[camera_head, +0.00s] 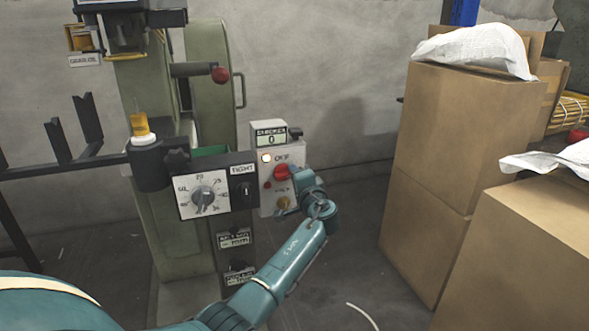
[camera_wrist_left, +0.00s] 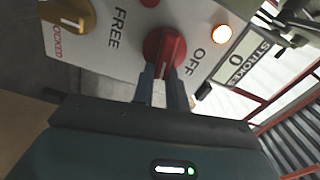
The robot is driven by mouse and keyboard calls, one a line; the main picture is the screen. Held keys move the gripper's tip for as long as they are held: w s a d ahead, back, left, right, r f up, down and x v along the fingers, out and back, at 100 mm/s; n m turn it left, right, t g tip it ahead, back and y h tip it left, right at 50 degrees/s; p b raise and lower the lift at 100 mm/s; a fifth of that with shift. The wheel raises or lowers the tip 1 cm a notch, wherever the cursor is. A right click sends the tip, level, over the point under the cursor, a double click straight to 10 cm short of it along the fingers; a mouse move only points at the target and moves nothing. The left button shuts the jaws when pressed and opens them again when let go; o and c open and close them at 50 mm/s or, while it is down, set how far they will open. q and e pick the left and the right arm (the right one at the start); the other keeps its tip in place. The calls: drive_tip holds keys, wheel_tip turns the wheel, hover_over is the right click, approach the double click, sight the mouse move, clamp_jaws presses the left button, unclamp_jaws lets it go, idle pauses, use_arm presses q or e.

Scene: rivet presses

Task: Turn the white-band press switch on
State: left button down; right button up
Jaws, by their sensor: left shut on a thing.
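The press (camera_head: 175,215) is green, with a white band (camera_head: 144,139) around a dark cylinder at its front. On its right is a grey switch box (camera_head: 268,197) with a red rotary switch (camera_head: 282,171). In the left wrist view the red switch (camera_wrist_left: 164,47) sits beside the word OFF, and the word FREE is further left. My left gripper (camera_wrist_left: 163,85) is shut on the red switch, one finger on each side. In the head view my left gripper (camera_head: 289,173) partly hides the switch. The switch's exact turn angle is unclear. My right gripper is out of view.
A lit lamp (camera_head: 266,157) and a counter (camera_head: 271,138) reading 0 are above the switch. A brass key switch (camera_wrist_left: 70,17) at LOCKED is below it. A dial panel (camera_head: 203,200) stands left. Cardboard boxes (camera_head: 455,140) stand right, with open floor between.

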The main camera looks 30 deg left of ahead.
use_arm(q)
drive_tip(key=shift+f+m+p, duration=0.1)
drive_tip(key=shift+m+p, duration=0.35)
drive_tip(key=shift+m, duration=0.55)
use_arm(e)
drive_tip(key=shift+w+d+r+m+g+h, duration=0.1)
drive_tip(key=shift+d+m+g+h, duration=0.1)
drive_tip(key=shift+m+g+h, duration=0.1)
use_arm(q)
drive_tip(key=c, duration=1.4)
unclamp_jaws()
drive_tip(key=shift+f, duration=0.1)
drive_tip(key=p+v, duration=0.3)
drive_tip(key=v, duration=1)
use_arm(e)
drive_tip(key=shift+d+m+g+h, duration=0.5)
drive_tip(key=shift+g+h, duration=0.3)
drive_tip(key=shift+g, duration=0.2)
use_arm(q)
drive_tip(key=shift+d, duration=0.1)
